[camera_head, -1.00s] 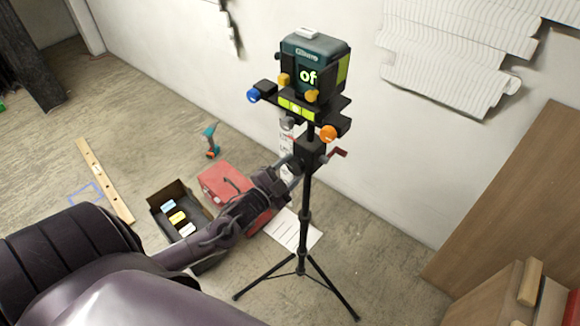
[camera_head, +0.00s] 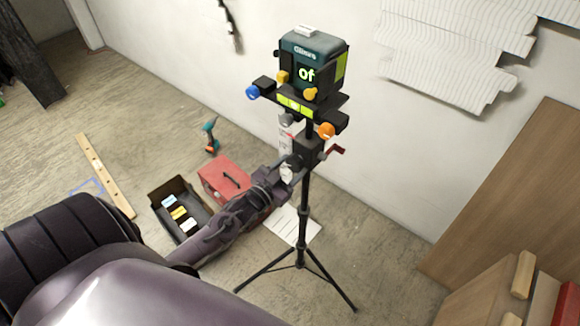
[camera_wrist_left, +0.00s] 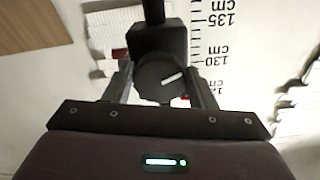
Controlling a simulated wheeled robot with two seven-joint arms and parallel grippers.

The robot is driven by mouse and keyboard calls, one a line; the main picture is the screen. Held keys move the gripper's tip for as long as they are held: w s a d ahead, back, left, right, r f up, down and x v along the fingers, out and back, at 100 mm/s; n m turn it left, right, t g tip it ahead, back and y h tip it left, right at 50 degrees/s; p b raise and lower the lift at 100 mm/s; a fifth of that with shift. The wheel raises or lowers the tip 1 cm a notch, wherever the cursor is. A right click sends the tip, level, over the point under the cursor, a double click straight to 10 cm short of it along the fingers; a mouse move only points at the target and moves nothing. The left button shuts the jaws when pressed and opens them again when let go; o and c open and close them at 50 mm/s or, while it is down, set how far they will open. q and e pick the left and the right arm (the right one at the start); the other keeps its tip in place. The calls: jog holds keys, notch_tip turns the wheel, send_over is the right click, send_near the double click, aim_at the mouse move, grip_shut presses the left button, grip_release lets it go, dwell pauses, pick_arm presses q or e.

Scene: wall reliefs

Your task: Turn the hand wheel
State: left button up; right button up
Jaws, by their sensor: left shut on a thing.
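The hand wheel (camera_wrist_left: 160,78) is a dark, round, ridged knob with a white mark on its face, in the middle of the left wrist view. It sits on a black block (camera_head: 306,149) on the tripod (camera_head: 304,215) below the instrument head. My left gripper (camera_wrist_left: 162,84) is shut on the hand wheel, one finger at each side of it. In the head view my left gripper (camera_head: 288,168) reaches the block from the left, and the wheel is mostly hidden there. My right gripper is not in view.
A teal instrument (camera_head: 314,64) with coloured knobs tops the tripod. A red crank handle (camera_head: 335,150) sticks out right of the block. A red toolbox (camera_head: 222,180), a black open box (camera_head: 181,212) and a drill (camera_head: 210,136) stand on the floor. Wooden panels (camera_head: 515,205) lean at the right.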

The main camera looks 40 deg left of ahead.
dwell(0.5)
pick_arm(q)
jog(key=o, duration=1)
jog(key=shift+c, duration=0.2)
jog(key=shift+s+f, duration=0.15)
jog(key=shift+s, duration=0.3)
jog(key=s+b, duration=0.1)
jog(key=s, duration=0.5)
jog(key=shift+s+a+b, duration=0.3)
jog(key=shift+s+b, duration=0.1)
